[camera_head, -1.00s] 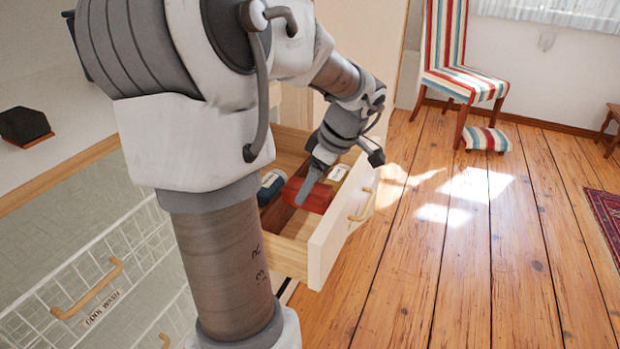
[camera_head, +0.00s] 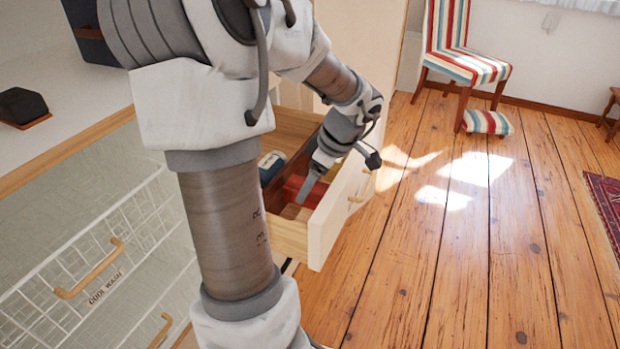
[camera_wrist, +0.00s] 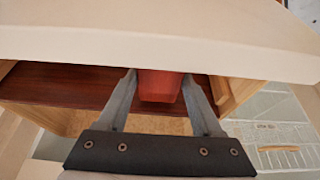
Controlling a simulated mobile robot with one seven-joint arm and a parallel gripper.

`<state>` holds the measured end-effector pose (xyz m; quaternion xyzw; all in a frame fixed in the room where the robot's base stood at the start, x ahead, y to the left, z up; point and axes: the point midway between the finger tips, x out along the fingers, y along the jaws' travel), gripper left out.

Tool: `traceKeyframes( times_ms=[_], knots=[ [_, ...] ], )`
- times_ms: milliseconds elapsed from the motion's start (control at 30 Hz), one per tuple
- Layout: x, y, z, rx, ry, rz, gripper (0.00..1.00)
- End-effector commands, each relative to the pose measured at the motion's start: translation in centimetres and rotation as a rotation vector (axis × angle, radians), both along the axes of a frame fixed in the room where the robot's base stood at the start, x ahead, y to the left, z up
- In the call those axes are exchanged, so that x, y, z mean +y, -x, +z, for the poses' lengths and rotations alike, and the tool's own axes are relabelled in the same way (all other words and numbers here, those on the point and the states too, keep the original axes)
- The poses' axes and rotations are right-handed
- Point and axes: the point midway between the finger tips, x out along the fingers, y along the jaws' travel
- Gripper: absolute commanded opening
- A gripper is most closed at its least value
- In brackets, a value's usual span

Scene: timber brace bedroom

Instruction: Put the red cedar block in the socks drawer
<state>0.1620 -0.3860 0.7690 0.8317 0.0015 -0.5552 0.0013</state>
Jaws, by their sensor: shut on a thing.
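The red cedar block (camera_head: 292,187) is inside the open drawer (camera_head: 335,217), in the compartment on the front-panel side of a dark reddish-brown divider. My gripper (camera_head: 308,184) reaches down into the drawer and is shut on the block. In the wrist view the block (camera_wrist: 160,85) sits between the two fingers of my gripper (camera_wrist: 160,90), just by the pale drawer front (camera_wrist: 160,35). Its underside is hidden, so I cannot tell whether it touches the drawer floor. No drawer label is readable.
A blue and white item (camera_head: 270,165) lies in the drawer compartment left of the divider. Wire baskets (camera_head: 100,255), one labelled "COOL WASH", stand at the left.

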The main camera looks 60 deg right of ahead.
Motion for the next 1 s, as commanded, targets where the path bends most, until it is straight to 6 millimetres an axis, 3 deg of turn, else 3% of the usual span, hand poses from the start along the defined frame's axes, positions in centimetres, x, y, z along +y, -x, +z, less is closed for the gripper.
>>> traceKeyframes(
  times_ms=[1000],
  knots=[
    [-0.02,-0.06,-0.81,-0.001,0.001,0.001,0.07]
  ],
)
